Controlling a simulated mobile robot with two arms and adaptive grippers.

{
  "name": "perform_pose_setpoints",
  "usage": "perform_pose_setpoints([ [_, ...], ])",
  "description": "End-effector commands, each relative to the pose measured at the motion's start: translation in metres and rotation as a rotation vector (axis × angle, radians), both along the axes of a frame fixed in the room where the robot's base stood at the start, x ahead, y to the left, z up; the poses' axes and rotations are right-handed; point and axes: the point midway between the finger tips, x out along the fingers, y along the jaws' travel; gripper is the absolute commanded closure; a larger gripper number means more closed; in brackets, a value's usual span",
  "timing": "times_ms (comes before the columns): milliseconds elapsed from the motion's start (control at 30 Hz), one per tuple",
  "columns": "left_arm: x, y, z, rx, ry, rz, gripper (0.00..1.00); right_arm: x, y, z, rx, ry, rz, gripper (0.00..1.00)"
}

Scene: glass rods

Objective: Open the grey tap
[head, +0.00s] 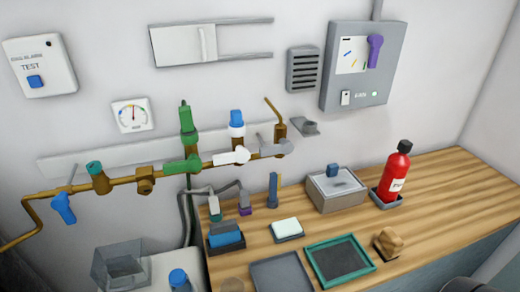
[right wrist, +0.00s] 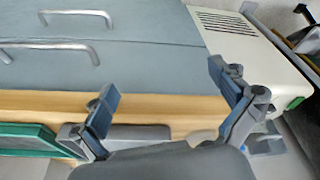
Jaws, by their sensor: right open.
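The grey tap (head: 276,148) sits at the right end of the brass pipe (head: 122,183) on the back wall in the head view. My left gripper is in neither view.
A green tap (head: 182,165) and a blue tap (head: 63,207) are on the same pipe. The wooden counter (head: 440,190) carries a red bottle (head: 397,175), a grey box (head: 335,190) and a green-rimmed tray (head: 368,250). A grey cabinet (head: 362,65) hangs above.

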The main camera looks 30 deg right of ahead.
Motion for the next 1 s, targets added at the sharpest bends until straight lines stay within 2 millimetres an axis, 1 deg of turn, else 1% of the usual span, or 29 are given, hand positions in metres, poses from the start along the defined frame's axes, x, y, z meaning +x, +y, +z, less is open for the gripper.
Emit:
perform_pose_setpoints([
  [33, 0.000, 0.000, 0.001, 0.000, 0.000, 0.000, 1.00, 0.005, -0.001, 0.017, 0.003, -0.025, -0.005, 0.02],
  [67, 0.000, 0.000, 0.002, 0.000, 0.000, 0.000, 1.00, 0.013, -0.003, 0.028, 0.007, -0.053, -0.013, 0.02],
  [100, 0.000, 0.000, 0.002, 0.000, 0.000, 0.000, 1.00, 0.029, -0.007, 0.043, 0.016, -0.116, -0.028, 0.02],
  [167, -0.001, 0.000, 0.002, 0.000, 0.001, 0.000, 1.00, 0.058, -0.016, 0.064, 0.029, -0.224, -0.056, 0.02],
  [200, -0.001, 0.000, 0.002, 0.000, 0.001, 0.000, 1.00, 0.076, -0.022, 0.079, 0.038, -0.300, -0.076, 0.02],
  [267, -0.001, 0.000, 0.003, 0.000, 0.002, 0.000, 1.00, 0.104, -0.033, 0.105, 0.047, -0.422, -0.106, 0.02],
  [300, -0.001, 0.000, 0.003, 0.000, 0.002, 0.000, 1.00, 0.122, -0.043, 0.125, 0.051, -0.511, -0.127, 0.02],
  [367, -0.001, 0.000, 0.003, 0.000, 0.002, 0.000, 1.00, 0.147, -0.058, 0.159, 0.054, -0.650, -0.162, 0.02],
  [400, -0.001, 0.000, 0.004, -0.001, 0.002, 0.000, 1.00, 0.162, -0.071, 0.185, 0.050, -0.749, -0.187, 0.02],
  [467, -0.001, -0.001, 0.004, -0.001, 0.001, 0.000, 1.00, 0.179, -0.090, 0.225, 0.043, -0.897, -0.225, 0.02],
  [500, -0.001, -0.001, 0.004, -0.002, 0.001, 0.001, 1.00, 0.186, -0.103, 0.251, 0.033, -0.989, -0.248, 0.02],
  [600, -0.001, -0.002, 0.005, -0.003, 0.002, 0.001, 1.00, 0.193, -0.129, 0.303, 0.009, -1.174, -0.295, 0.02],
  [700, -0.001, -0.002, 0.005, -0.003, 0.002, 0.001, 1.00, 0.193, -0.144, 0.333, -0.009, -1.278, -0.322, 0.02],
  [733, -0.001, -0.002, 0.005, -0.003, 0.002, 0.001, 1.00, 0.193, -0.146, 0.338, -0.013, -1.297, -0.326, 0.02],
  [800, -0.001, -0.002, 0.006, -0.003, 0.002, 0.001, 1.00, 0.195, -0.149, 0.344, -0.017, -1.317, -0.331, 0.02],
  [867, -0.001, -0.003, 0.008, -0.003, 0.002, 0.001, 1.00, 0.199, -0.151, 0.346, -0.018, -1.320, -0.332, 0.02],
  [967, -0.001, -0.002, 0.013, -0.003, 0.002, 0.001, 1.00, 0.213, -0.154, 0.347, -0.017, -1.320, -0.331, 0.02],
  [1000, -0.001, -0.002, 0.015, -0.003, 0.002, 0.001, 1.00, 0.220, -0.155, 0.347, -0.017, -1.320, -0.331, 0.02],
])
